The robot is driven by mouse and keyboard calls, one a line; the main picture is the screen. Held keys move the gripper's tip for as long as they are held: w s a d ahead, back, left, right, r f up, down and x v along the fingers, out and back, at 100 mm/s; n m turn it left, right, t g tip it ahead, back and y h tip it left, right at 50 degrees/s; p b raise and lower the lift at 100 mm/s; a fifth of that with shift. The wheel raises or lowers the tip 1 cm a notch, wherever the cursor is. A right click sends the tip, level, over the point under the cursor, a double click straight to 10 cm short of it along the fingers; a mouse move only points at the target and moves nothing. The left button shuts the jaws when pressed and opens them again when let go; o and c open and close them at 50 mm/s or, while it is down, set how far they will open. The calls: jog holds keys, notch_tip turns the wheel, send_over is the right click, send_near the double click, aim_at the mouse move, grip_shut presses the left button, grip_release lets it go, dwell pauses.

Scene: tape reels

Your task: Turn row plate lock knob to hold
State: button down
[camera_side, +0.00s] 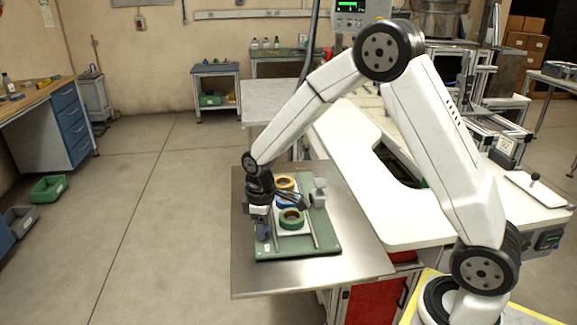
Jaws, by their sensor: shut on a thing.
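My gripper (260,207) points down at the left side of a green board (292,244) on the steel table. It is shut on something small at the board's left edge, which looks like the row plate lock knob. The knob itself is mostly hidden by the gripper, and its setting cannot be read. A light row plate stands on the board with tape reels on it: a green reel (291,218) in front, a blue one (284,199) behind it and a tan one (285,183) at the back. A grey block (319,190) stands at the board's right rear.
The steel table (345,270) is bare in front and to the right of the board. A white worktop (385,195) with a dark cut-out adjoins it on the right. Open floor lies to the left.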

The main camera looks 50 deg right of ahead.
jog(key=shift+m, duration=0.3)
jog(key=m, duration=1.7)
dwell(0.4)
jog(key=shift+c, duration=1.2)
grip_release()
